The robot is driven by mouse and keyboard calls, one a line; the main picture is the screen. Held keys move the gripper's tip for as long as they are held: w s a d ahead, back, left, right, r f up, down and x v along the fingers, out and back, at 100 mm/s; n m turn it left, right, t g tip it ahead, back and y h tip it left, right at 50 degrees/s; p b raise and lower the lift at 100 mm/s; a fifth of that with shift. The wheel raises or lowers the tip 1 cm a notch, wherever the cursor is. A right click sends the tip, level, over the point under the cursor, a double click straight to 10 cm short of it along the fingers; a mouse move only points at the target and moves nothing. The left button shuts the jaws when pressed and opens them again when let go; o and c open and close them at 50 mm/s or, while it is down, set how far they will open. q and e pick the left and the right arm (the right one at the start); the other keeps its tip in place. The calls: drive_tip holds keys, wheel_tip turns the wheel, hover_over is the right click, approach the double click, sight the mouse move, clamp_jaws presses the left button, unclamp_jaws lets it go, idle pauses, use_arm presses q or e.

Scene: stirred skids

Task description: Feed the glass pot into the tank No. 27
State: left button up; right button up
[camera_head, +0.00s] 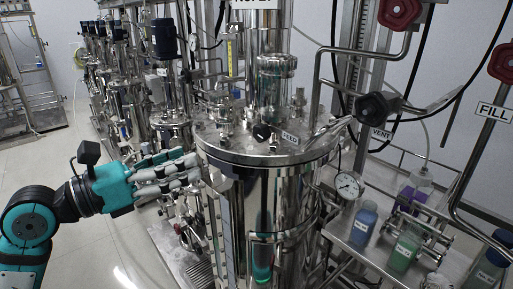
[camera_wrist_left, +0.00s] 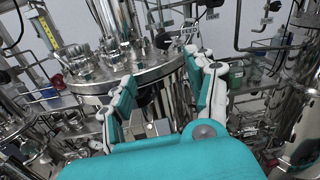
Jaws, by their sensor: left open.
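A large steel tank (camera_head: 270,205) with a flat bolted lid stands in the middle of the head view. A small tag on the lid seems to read FEED (camera_head: 289,138); I cannot read a number 27. Glass pots stand on the steel shelf to the right: one blue (camera_head: 364,223), one green (camera_head: 405,248), one purple (camera_head: 413,196). My left gripper (camera_head: 168,176) is open and empty, pointing at the tank's left side. In the left wrist view, its spread fingers (camera_wrist_left: 165,95) have the tank lid (camera_wrist_left: 125,72) beyond them. My right gripper is not in view.
The shelf (camera_head: 373,252) also carries a round gauge (camera_head: 348,186) and clamp fittings. Pipes and red and black valve knobs (camera_head: 398,12) overhang the right side. Smaller steel vessels (camera_head: 125,95) line the back left. Bare floor (camera_head: 60,165) is at the left.

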use_arm(q)
drive_tip(key=s+m, duration=0.1)
drive_tip(key=s, duration=0.1)
drive_tip(key=y+p, duration=0.1)
drive_tip(key=p, duration=0.4)
approach(257, 134)
drive_tip(key=shift+m+t, duration=0.4)
drive_tip(key=x, duration=0.9)
drive_tip(key=shift+s+d+f, duration=0.1)
drive_tip(key=shift+s, duration=0.1)
drive_tip(key=shift+w+d+f, duration=0.1)
drive_tip(key=shift+w+d, duration=0.3)
drive_tip(key=shift+w, duration=0.05)
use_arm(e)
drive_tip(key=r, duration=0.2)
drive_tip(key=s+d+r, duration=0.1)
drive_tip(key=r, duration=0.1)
